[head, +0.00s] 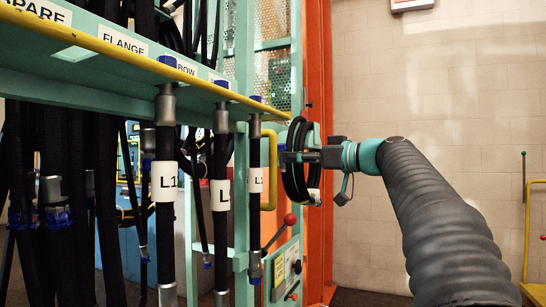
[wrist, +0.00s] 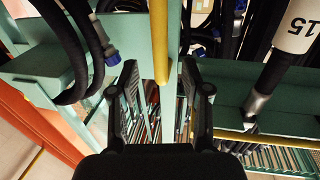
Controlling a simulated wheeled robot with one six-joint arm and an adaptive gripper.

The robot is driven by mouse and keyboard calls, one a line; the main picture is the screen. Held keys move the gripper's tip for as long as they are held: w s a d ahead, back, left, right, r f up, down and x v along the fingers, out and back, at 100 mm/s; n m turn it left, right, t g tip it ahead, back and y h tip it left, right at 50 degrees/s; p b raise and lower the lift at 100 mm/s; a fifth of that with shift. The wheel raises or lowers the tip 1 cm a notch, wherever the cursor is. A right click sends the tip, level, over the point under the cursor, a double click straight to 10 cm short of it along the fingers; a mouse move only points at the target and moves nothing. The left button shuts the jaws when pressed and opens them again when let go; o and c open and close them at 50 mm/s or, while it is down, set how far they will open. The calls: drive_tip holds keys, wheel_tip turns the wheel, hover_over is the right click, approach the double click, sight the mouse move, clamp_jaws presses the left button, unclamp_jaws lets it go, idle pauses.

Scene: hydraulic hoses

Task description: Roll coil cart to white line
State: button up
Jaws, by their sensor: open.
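My gripper (head: 290,157) reaches left from the arm in the head view. In the wrist view my gripper (wrist: 160,72) has its two dark fingers apart. A yellow bar (wrist: 158,35) runs up the picture between and beyond the fingertips; I see no finger touching it. A bent yellow handle (head: 268,196) on teal framing shows just left of my gripper in the head view. A coil of black hose (head: 296,188) hangs beside the gripper and partly overlaps it. It also shows in the wrist view (wrist: 78,85). I cannot make out a whole cart or a white line.
A teal rack with a yellow rail (head: 130,54) and labelled black hoses (head: 166,200) fills the left. An orange post (head: 319,60) stands behind my gripper. A yellow stand (head: 527,235) is at the right edge. A bare pale wall (head: 440,90) is behind.

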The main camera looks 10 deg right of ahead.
drive_tip(key=p+x, duration=0.1)
drive_tip(key=x, duration=0.6)
drive_tip(key=shift+w+a, duration=0.2)
drive_tip(key=shift+w, duration=0.05)
clamp_jaws()
